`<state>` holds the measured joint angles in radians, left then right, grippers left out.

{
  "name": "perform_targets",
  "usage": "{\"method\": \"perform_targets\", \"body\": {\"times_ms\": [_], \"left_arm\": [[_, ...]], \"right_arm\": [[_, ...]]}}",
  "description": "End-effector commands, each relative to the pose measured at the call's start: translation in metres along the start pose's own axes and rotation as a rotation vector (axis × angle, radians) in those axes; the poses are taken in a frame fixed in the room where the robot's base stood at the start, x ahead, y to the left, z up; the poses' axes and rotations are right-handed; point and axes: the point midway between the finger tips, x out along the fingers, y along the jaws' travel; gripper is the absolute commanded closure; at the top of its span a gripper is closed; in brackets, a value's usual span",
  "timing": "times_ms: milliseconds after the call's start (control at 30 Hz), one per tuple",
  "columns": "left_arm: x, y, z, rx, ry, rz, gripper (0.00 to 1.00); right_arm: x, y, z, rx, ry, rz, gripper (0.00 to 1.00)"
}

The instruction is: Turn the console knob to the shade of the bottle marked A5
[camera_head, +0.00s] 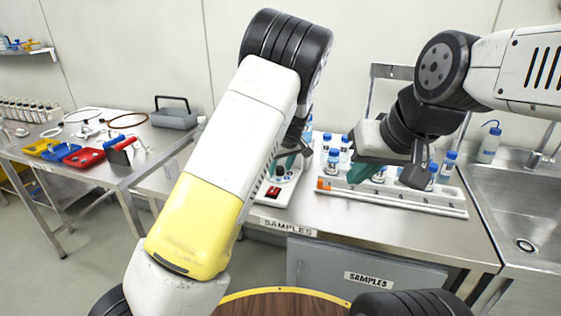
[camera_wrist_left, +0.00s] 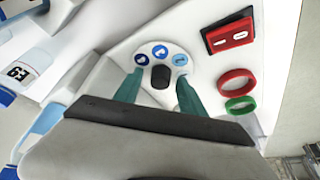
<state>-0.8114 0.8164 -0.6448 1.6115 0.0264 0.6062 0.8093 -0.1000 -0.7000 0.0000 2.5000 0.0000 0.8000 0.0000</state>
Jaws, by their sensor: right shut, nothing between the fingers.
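The white console (camera_head: 274,194) stands on the steel bench; its black knob (camera_wrist_left: 160,76) shows in the left wrist view, with blue marked discs (camera_wrist_left: 160,52) in an arc beside it. My left gripper (camera_wrist_left: 159,92) is open, with one teal finger on each side of the knob and gaps visible between. In the head view my left gripper (camera_head: 281,164) is partly hidden by its own arm. Blue-capped bottles (camera_head: 333,157) stand in and near a white rack (camera_head: 400,199). I cannot read A5 on any. My right gripper (camera_head: 362,173) is shut and empty over the rack.
The console carries a red rocker switch (camera_wrist_left: 229,37), a red ring (camera_wrist_left: 237,82) and a green ring (camera_wrist_left: 240,104). A bottle label (camera_wrist_left: 19,73) shows near the console. A sink (camera_head: 525,215) lies right; a side table with trays (camera_head: 85,158) stands left.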

Motion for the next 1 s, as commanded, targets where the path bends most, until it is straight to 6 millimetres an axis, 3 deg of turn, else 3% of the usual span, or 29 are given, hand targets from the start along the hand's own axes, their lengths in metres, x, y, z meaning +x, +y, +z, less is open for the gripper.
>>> {"method": "perform_targets", "body": {"times_ms": [33, 233, 633, 1000], "left_arm": [[-0.0002, 0.0, 0.0001, 0.0, 0.0, 0.0, 0.63], [-0.0003, 0.0, 0.0002, 0.0, 0.0, 0.0, 1.0], [-0.0007, -0.0007, 0.0003, 0.05, -0.002, 0.023, 1.0], [-0.0003, -0.0034, -0.0004, 0.299, -0.003, 0.127, 1.0]], "right_arm": [[0.0, 0.0, 0.0, 0.0, 0.0, 0.0, 1.0], [0.0, 0.0, 0.0, 0.0, 0.0, 0.0, 1.0], [0.0, 0.0, 0.0, 0.0, 0.0, 0.0, 1.0], [0.0, 0.0, 0.0, 0.0, 0.0, 0.0, 1.0]]}}
